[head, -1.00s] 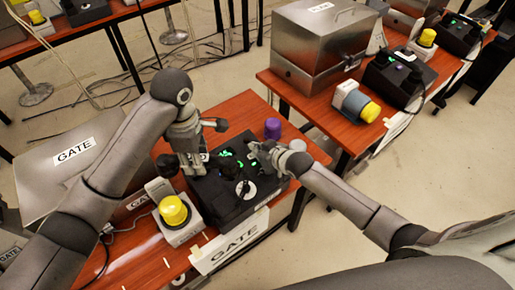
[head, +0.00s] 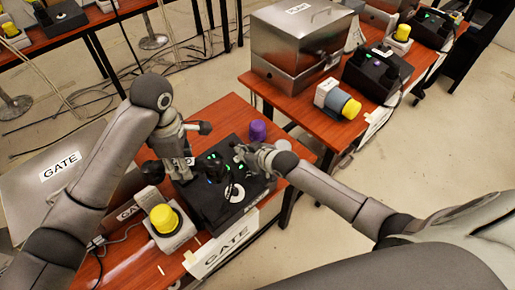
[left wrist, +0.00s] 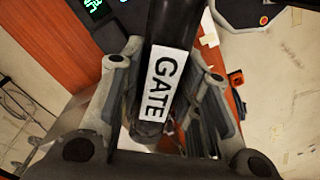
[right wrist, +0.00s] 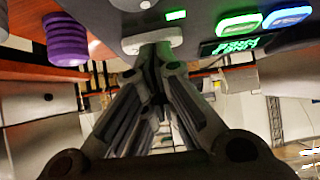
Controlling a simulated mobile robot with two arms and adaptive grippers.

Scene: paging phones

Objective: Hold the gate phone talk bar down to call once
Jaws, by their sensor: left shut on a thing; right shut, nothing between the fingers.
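The gate phone (head: 222,207) is a black desk unit with lit keys on the wooden table. My left gripper (head: 180,172) stands at its left side. In the left wrist view its fingers (left wrist: 160,65) are shut on a black handset (left wrist: 178,30) with a white GATE label. In the right wrist view a pale rounded bar (right wrist: 135,44) is on the phone face, with a green key (right wrist: 238,24), a blue key (right wrist: 287,15) and a green display (right wrist: 228,47). My right gripper (right wrist: 155,52) is shut and empty at the bar; I cannot tell whether it touches.
A purple cylinder (head: 257,130) stands behind the phone. A yellow-capped unit (head: 163,216) stands at its left front. A metal case (head: 55,195) with a GATE sign is at the left. Another table (head: 262,88) with a metal box and another phone is at the back right.

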